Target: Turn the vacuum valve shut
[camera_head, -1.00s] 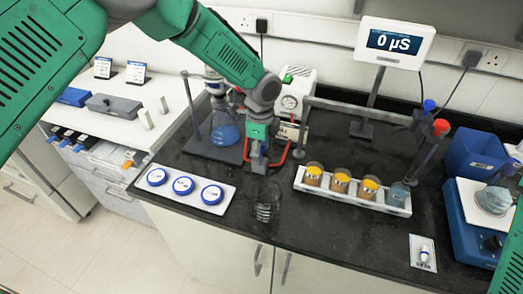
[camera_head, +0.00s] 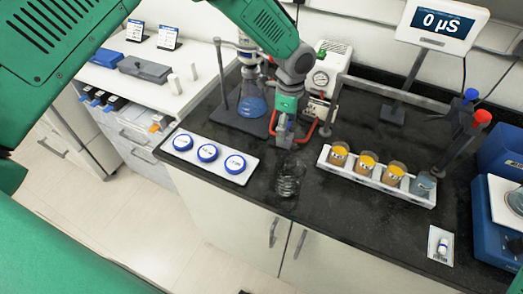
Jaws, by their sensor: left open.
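My left gripper (camera_head: 284,131) reaches down from the top over the black bench, its fingers open. It is between the flask (camera_head: 252,100) with blue liquid and the white vacuum pump (camera_head: 325,80) with its round gauge. Red tubing (camera_head: 308,137) curves around the gripper's fingertips at the pump's front. I cannot make out the vacuum valve itself; the gripper and wrist cover part of this spot. I cannot tell whether the fingers touch anything. My right gripper is not in view.
A clear glass beaker (camera_head: 290,178) stands just in front of the gripper. A white tray of blue-rimmed dishes (camera_head: 208,153) is at left. A meter display (camera_head: 441,22) stands behind.

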